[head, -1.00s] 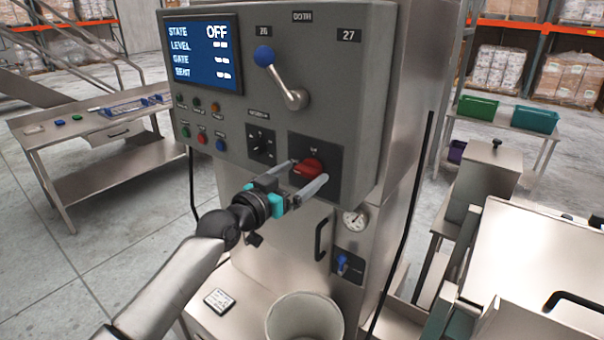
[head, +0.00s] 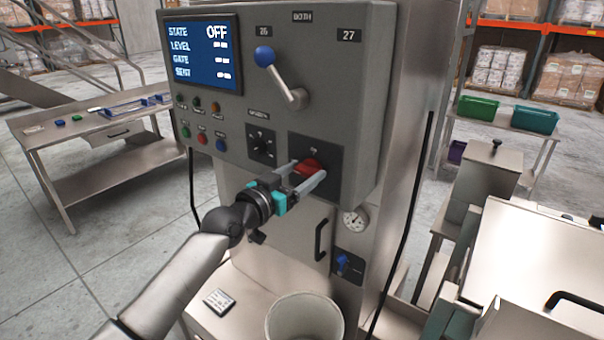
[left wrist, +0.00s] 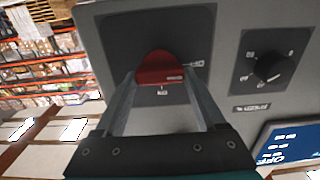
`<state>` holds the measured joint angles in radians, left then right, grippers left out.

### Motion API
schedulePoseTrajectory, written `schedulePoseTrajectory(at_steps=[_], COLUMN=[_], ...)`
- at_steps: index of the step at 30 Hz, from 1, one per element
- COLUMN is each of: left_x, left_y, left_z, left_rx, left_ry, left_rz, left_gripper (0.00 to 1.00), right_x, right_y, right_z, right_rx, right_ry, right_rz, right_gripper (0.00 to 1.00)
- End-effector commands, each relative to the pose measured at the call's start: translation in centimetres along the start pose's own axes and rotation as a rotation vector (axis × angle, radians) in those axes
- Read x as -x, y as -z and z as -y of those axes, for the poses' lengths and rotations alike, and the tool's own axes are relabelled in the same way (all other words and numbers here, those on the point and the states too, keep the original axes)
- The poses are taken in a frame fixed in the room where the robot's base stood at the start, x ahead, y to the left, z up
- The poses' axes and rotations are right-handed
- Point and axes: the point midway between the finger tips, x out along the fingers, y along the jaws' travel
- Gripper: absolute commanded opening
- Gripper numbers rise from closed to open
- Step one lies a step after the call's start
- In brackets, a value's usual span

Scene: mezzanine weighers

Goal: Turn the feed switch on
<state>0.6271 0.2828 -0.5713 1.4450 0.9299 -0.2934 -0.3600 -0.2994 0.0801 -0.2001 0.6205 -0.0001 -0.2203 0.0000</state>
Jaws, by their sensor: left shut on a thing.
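The red feed switch (head: 308,168) is a rotary knob on a dark square plate (head: 330,188) at the lower right of the grey control panel. It also shows in the left wrist view (left wrist: 160,69). My left gripper (head: 302,176) is at the knob, with one finger on each side, shut on it. In the left wrist view the gripper (left wrist: 163,85) has its fingers along the knob's two ends. The screen (head: 203,54) reads STATE OFF. My right gripper is not in view.
A lever with a blue ball (head: 264,56) sits above the switch. A black selector knob (head: 261,145) and several coloured buttons (head: 202,138) are to its left. A round bin (head: 305,318) stands below. A steel table (head: 95,137) is at the left.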

Motion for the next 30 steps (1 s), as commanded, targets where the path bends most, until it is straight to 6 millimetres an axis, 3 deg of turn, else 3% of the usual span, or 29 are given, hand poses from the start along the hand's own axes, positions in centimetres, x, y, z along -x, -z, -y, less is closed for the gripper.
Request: schedulePoseTrajectory(at_steps=[1, 6, 17, 30], left_x=[0.0, 0.0, 0.0, 0.0], left_y=[0.0, 0.0, -0.1, -0.2], left_z=[0.0, 0.0, 0.0, -0.1], left_rx=[0.0, 0.0, -0.066, -0.419], left_ry=[0.0, 0.0, 0.0, 0.0], left_rz=[0.001, 0.001, 0.001, 0.001], left_gripper=[0.36, 0.17, 0.17, 0.17], right_x=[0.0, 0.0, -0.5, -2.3], right_y=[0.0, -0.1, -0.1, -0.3], right_z=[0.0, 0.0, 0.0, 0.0], right_rx=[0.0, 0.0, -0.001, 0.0], right_ry=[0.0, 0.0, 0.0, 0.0], right_rz=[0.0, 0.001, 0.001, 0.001], right_gripper=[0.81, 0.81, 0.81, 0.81])
